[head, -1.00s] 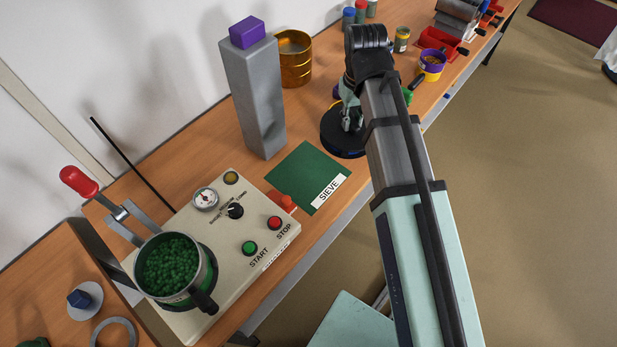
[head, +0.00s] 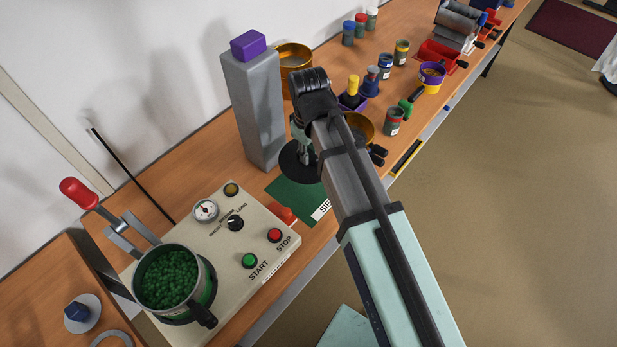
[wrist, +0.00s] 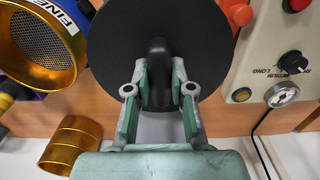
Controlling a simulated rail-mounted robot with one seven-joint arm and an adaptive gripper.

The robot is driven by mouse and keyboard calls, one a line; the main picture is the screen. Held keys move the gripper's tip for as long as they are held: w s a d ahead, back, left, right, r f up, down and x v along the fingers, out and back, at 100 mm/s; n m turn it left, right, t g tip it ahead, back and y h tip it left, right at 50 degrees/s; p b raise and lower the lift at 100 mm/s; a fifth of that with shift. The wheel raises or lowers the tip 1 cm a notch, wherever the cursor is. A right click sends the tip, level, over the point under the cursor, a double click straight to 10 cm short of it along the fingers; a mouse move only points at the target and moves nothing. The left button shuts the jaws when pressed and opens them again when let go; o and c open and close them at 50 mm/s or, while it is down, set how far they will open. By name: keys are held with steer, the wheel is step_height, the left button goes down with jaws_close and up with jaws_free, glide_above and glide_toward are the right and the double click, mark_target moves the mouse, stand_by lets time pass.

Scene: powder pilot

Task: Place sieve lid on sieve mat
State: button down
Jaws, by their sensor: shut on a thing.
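The sieve lid (head: 292,158) is a black round disc with a raised black handle. In the wrist view the lid (wrist: 115,50) fills the upper middle, and my gripper (wrist: 158,88) is shut on its handle. In the head view my gripper (head: 301,140) holds the lid over the far part of the green sieve mat (head: 289,199). The mat's white label is partly hidden by my arm. I cannot tell whether the lid touches the mat.
A grey block (head: 252,115) with a purple top stands close left of the lid. A control panel (head: 203,285) with a pot of green granules (head: 168,278) is nearer. A golden sieve (head: 360,125) is right of my arm; another golden cylinder (head: 293,57) stands behind the block.

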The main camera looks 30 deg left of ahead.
step_height(320, 180, down, 13)
steer(key=shift+r+p, duration=0.15)
steer(key=shift+p, duration=1.05)
steer(key=c, duration=1)
jaws_free()
step_height(320, 180, up, 12)
steer(key=b, duration=0.3)
